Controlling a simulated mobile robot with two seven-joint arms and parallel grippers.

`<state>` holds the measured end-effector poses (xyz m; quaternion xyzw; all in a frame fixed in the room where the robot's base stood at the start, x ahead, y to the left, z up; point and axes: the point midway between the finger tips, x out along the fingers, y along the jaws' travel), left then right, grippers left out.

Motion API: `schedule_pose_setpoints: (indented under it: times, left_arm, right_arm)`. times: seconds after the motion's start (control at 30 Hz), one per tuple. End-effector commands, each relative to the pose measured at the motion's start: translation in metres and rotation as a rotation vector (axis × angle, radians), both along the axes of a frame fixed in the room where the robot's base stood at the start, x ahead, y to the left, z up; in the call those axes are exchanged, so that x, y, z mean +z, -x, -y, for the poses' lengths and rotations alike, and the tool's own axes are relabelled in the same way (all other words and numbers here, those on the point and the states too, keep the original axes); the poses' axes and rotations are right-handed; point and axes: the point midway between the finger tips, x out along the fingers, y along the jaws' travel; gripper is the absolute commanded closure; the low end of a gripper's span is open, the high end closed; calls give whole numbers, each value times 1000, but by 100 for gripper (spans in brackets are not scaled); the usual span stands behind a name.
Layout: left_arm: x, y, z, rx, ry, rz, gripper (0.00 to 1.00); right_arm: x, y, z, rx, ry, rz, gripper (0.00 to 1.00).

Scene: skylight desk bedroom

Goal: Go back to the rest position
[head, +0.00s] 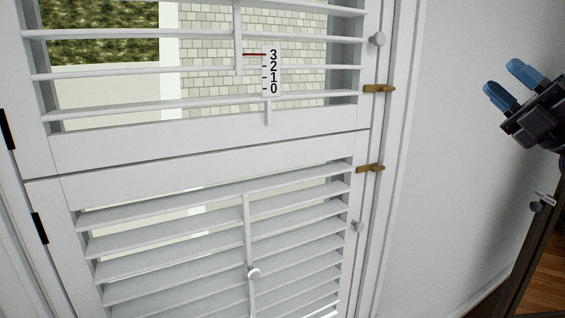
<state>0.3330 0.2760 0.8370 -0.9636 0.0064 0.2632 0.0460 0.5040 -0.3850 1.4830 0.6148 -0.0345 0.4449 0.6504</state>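My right gripper (507,83) is at the upper right of the head view, in front of the plain white wall. Its two blue fingertips are apart with a gap between them, and nothing shows in the gap. It is to the right of the shutters and looks clear of them. My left gripper is out of view.
A white louvered shutter has an upper panel (200,136) with slats tilted open and a lower panel (110,197) with slats more closed. A number scale (271,70) has a red mark at 3. Brass latches (379,89) project at the right edge. A dark post (525,253) stands at lower right, by wooden floor (548,285).

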Motion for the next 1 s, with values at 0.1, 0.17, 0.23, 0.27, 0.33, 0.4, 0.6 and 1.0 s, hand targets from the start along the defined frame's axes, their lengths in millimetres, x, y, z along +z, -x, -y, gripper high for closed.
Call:
schedule_pose_setpoints:
  times: [0.1, 0.17, 0.23, 0.27, 0.33, 0.4, 0.6, 1.0]
  left_arm:
    - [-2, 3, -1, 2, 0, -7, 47]
    - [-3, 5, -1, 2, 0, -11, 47]
    - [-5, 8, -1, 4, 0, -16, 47]
    - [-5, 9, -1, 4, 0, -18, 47]
    - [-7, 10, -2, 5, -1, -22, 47]
    - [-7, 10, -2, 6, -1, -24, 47]
    - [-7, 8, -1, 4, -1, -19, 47]
    - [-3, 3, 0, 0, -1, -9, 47]
  right_arm:
    - [-37, -15, 7, 11, -175, -24, 64]
    - [-61, -24, 12, 2, -270, -58, 64]
    - [-96, -34, 17, -21, -380, -118, 64]
    - [-113, -39, 20, -33, -429, -152, 64]
    - [-155, -47, 24, -67, -534, -241, 64]
    - [-198, -53, 25, -100, -627, -336, 64]
    - [-321, -49, 16, -185, -842, -623, 64]
    - [-537, 39, -55, -262, -1225, -1182, 64]
